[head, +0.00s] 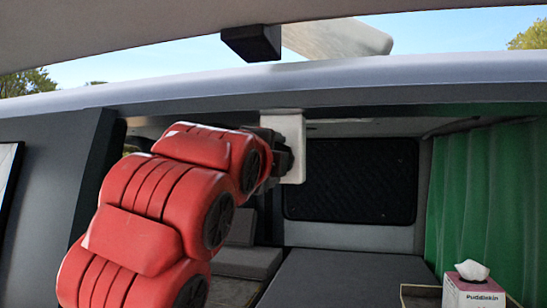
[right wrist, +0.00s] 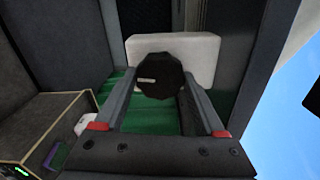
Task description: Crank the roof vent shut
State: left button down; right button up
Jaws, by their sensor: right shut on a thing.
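A black, many-sided crank knob (right wrist: 158,75) stands in front of a pale plate (right wrist: 200,55) in the right wrist view. The plate also shows in the head view (head: 297,135), under the roof edge. My right gripper (right wrist: 158,84) is shut on the knob, one finger on each side. In the head view my red arm reaches up to the plate, and the gripper (head: 274,152) is dark and partly hidden by the arm. The pale roof vent lid (head: 340,38) stands raised above the roof against the sky. My left gripper is not in view.
The van's roof edge (head: 400,72) runs above the arm. A green curtain (head: 480,200) hangs at the right, with a pink tissue box (head: 470,293) below it. A dark quilted panel (head: 350,180) is behind a grey flat surface (head: 345,280). An open box (right wrist: 30,150) is at the lower left.

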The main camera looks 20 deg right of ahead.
jog(key=n, duration=0.5)
jog(key=shift+r+n, duration=0.15)
jog(key=shift+n, duration=0.15)
jog(key=n, duration=0.4)
jog(key=shift+r, duration=0.15)
jog(key=n, duration=0.4)
jog(key=shift+r, duration=0.1)
jog(key=shift+w+a+f+n+p, duration=0.1)
jog(key=shift+n+p, duration=0.1)
jog(key=shift+n, duration=3.75)
jog(key=shift+w+a+f+n+p, duration=0.1)
jog(key=shift+n+p, duration=0.1)
jog(key=shift+n, duration=3.7)
jog(key=shift+a+n+p, duration=0.1)
jog(key=shift+n+p, duration=0.1)
jog(key=shift+n, duration=3.75)
